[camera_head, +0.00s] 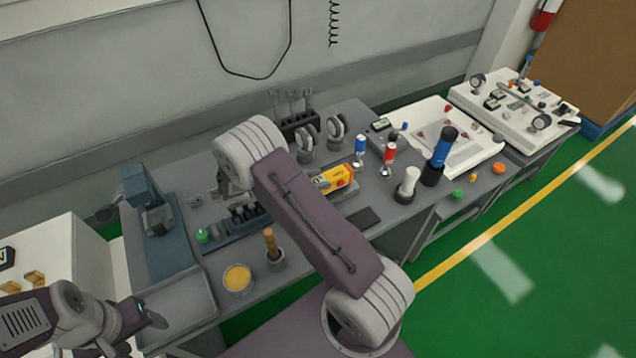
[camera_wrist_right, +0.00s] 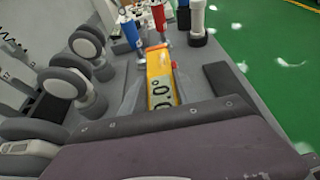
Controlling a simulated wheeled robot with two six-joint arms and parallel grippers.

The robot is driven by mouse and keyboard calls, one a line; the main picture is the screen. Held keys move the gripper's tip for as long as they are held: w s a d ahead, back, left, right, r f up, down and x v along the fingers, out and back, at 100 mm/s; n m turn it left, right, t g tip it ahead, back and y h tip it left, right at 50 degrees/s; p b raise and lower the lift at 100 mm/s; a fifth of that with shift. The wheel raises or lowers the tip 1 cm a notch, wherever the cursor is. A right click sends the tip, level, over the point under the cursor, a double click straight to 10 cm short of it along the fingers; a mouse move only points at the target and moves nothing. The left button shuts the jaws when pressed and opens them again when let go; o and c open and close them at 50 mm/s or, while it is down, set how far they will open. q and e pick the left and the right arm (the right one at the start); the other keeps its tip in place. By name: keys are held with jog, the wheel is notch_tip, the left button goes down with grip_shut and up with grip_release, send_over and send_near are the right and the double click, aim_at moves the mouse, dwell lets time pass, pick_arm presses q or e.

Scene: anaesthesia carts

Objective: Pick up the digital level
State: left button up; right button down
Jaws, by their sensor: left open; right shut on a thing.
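The digital level is a yellow bar with a pale display reading 0.0. In the head view the digital level (camera_head: 335,178) shows beyond my right arm, which hides part of it. In the right wrist view the digital level (camera_wrist_right: 160,75) lies between the grey fingers of my right gripper (camera_wrist_right: 158,88), which is shut on it. Whether the level is clear of the bench I cannot tell. In the head view my right gripper is hidden behind my arm. My left gripper (camera_head: 146,322) is open and empty at the lower left, away from the level.
Blue (camera_head: 360,150) and red (camera_head: 389,155) cylinders, a white cylinder (camera_head: 408,182) and a tall dark-blue one (camera_head: 440,155) stand right of the level. Caster wheels (camera_head: 337,130) stand behind it. A yellow-filled cup (camera_head: 238,278) and a blue vise (camera_head: 148,195) are at left.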

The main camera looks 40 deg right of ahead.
jog(key=r, duration=0.3)
jog(key=shift+s+d+r, duration=0.1)
jog(key=shift+s+r, duration=0.1)
jog(key=s+d+r+p, duration=0.1)
jog(key=s+d+r, duration=0.4)
jog(key=s, duration=0.5)
jog(key=shift+d+r, duration=0.2)
jog(key=shift+r, duration=0.6)
